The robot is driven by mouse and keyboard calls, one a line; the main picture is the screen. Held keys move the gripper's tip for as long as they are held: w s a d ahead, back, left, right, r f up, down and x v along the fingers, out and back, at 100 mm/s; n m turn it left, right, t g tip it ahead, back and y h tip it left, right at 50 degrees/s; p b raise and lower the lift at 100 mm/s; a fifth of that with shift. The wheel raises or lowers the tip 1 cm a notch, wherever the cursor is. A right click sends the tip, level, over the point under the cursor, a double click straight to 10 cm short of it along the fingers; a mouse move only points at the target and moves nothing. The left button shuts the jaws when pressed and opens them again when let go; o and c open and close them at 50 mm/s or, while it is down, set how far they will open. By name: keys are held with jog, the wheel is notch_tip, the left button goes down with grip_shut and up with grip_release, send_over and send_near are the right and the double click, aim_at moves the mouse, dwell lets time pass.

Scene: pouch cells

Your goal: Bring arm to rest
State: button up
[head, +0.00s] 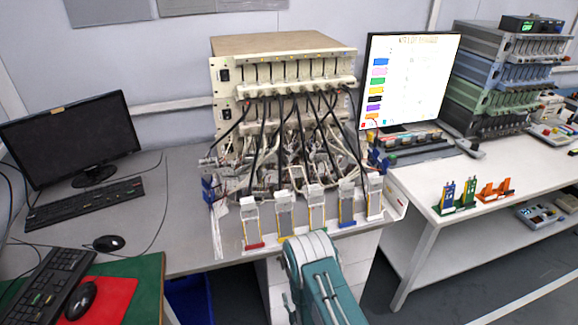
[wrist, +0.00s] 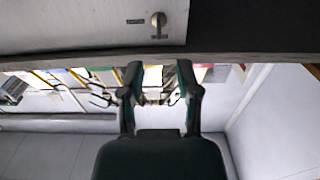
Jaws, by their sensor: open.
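My arm (head: 322,285) shows in the head view as a teal and white link at the bottom middle, in front of the table's near edge. My gripper (wrist: 160,70) shows in the wrist view with its two dark fingers apart and nothing between them. In the head view the gripper itself is hidden. Several pouch cells with coloured bottom edges stand in a row at the table's front, such as a red-edged one (head: 250,222) and a blue-edged one (head: 347,204). The wrist view shows a drawer front with a knob (wrist: 158,19) beyond the fingertips.
A rack of battery testers (head: 280,75) with cables stands behind the cells. A screen (head: 405,80) stands right of it. A monitor (head: 70,138) and keyboards are at left. Green (head: 457,198) and orange (head: 495,191) holders sit on the right bench. Floor is open at lower right.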

jog(key=w+d+r+m+g+h, duration=0.1)
jog(key=w+r, duration=0.4)
jog(key=r, duration=0.2)
jog(key=w+r+g+h, duration=0.1)
jog(key=w+r+g, duration=0.1)
jog(key=w+r, duration=0.35)
jog(key=s+d+r+g+h, duration=0.1)
jog(key=s+d+r, duration=0.1)
jog(key=r, duration=0.6)
jog(key=s+d+r+g, duration=0.1)
jog(key=d+r+g, duration=0.15)
jog(key=r, duration=0.45)
jog(key=s+d+r+m+g+h, duration=0.15)
jog(key=s+d+r, duration=0.35)
jog(key=s+r, duration=0.6)
jog(key=s+d+r+g, duration=0.1)
jog(key=s+r+g, duration=0.1)
jog(key=s, duration=0.7)
jog(key=s+d+r+g, duration=0.1)
jog(key=s+d+r, duration=0.1)
jog(key=s, duration=0.8)
jog(key=shift+s+d+r+m+g, duration=0.25)
jog(key=shift+r+m+g, duration=0.15)
jog(key=shift+r+m, duration=0.1)
jog(key=shift+h, duration=0.25)
